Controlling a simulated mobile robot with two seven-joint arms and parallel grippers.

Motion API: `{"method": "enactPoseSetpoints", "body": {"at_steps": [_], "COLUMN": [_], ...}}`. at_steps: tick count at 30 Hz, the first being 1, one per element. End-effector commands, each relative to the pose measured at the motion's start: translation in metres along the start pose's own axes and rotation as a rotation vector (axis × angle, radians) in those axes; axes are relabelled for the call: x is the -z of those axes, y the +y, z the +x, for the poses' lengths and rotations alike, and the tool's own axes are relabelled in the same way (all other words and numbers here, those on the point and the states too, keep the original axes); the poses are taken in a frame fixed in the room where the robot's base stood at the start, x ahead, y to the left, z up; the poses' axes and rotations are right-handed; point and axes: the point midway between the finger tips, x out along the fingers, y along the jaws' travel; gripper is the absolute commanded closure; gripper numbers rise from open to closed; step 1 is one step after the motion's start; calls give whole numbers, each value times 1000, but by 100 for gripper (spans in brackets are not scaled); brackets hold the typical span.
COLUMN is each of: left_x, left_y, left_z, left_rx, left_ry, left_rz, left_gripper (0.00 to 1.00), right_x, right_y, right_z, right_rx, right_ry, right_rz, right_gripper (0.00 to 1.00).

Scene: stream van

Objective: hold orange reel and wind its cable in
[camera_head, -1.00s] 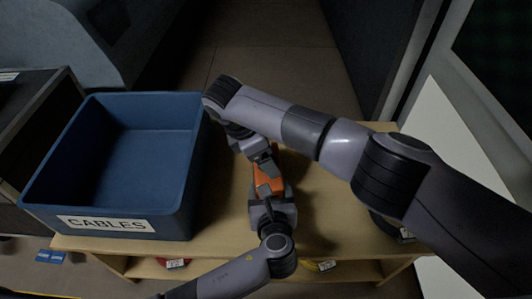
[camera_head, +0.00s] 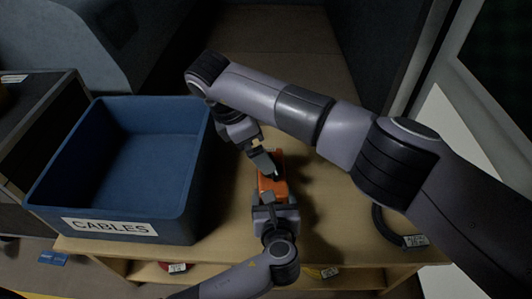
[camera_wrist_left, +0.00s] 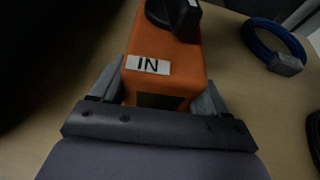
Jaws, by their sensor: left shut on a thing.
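The orange reel (camera_head: 272,184) stands on the wooden table top, right of the blue bin. In the left wrist view the reel (camera_wrist_left: 165,62) shows a white "IN" label and a black knob (camera_wrist_left: 174,14) on it. My left gripper (camera_head: 270,200) is shut on the reel's near part, and its fingers (camera_wrist_left: 163,98) lie on both sides of it. My right gripper (camera_head: 263,157) hangs over the reel's far end, close to it. Its finger gap and any touch on the knob are unclear. I see no cable coming from the reel.
A blue bin (camera_head: 110,228) labelled CABLES stands at left and looks empty. A dark coiled cable (camera_head: 388,230) with a tag lies at right, partly behind my right arm. A blue coiled cable (camera_wrist_left: 268,40) shows in the left wrist view. Tagged items sit on the shelf below.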

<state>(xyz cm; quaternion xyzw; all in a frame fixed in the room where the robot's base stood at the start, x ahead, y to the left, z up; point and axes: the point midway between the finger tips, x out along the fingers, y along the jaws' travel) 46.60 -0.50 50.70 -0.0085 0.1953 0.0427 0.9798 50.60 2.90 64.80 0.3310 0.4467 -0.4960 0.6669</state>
Motion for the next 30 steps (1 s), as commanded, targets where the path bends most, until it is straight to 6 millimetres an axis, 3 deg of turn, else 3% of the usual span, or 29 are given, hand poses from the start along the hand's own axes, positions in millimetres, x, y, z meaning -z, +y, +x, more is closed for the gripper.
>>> {"method": "enactPoseSetpoints", "body": {"at_steps": [5, 17, 23, 30], "left_x": [-1, -1, -1, -2], "left_y": [-1, 0, 0, 0], "left_z": [0, 0, 0, 0], "left_rx": [1, 1, 1, 1], "left_ry": [-2, -3, -3, -3], "left_rz": [-1, -1, -1, -1], "left_gripper": [62, 62, 62, 62], "right_x": [0, -1, -6, -15], "right_y": [0, 0, 1, 2], "right_z": [-11, -11, -6, 0], "right_rx": [0, 3, 10, -14], "right_ry": [-1, 10, 66, 167], "right_rz": [1, -36, -247, -623], "right_gripper": [0, 0, 0, 0]}}
